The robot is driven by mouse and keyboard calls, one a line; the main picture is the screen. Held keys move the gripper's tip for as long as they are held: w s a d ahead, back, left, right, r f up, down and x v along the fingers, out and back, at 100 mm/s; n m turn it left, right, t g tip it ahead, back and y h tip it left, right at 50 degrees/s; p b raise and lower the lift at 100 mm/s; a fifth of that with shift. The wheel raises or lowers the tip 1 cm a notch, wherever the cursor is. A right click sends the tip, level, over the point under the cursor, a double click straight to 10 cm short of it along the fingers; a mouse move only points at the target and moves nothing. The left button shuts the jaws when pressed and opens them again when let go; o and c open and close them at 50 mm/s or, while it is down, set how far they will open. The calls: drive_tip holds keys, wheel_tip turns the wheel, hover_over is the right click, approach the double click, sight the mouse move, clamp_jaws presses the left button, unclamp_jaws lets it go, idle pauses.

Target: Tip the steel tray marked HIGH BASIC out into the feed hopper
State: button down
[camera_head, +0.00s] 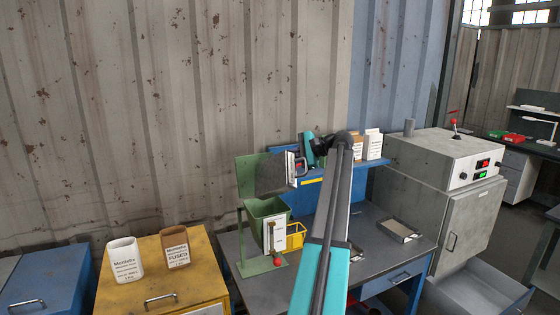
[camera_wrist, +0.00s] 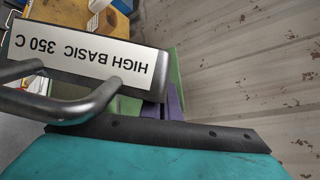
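The steel tray marked HIGH BASIC (camera_head: 270,173) is up in the air over the green feed hopper (camera_head: 268,209), steeply tilted. Its label, reading HIGH BASIC 350 C, and its bent handle fill the left of the wrist view (camera_wrist: 85,55), upside down. My gripper (camera_head: 302,160) is at the handle end and appears shut on the handle; the fingertips are hidden. In the wrist view only a dark bar and teal body of it show. The tray's inside and any contents are hidden.
A yellow bin (camera_head: 295,236) stands beside the hopper on the grey bench. An empty-looking shallow tray (camera_head: 399,231) lies further right. White (camera_head: 125,260) and brown (camera_head: 175,247) containers stand on the yellow cabinet. A grey oven (camera_head: 445,180) stands at the right; a corrugated wall is behind.

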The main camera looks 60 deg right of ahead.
drive_tip(key=shift+w+a+r+n+g+h, duration=0.4)
drive_tip(key=shift+w+a, duration=0.2)
drive_tip(key=shift+a, duration=0.5)
drive_tip(key=shift+w+a+r+n+g+h, duration=0.25)
drive_tip(key=shift+w+a+n+g+h, duration=0.25)
drive_tip(key=shift+a, duration=0.65)
drive_tip(key=shift+w+a+r+n+g+h, duration=0.45)
drive_tip(key=shift+w+a, duration=0.2)
drive_tip(key=shift+a, duration=0.45)
drive_tip(key=shift+f, duration=0.15)
drive_tip(key=w+a+f+n+g+h+b, duration=0.1)
drive_tip(key=w+a+f+n+g+h, duration=0.1)
drive_tip(key=w+a+h, duration=0.2)
drive_tip(key=a, duration=0.3)
drive_tip(key=shift+g, duration=0.35)
drive_tip(key=shift+a+n, duration=0.1)
drive_tip(key=shift+n, duration=0.15)
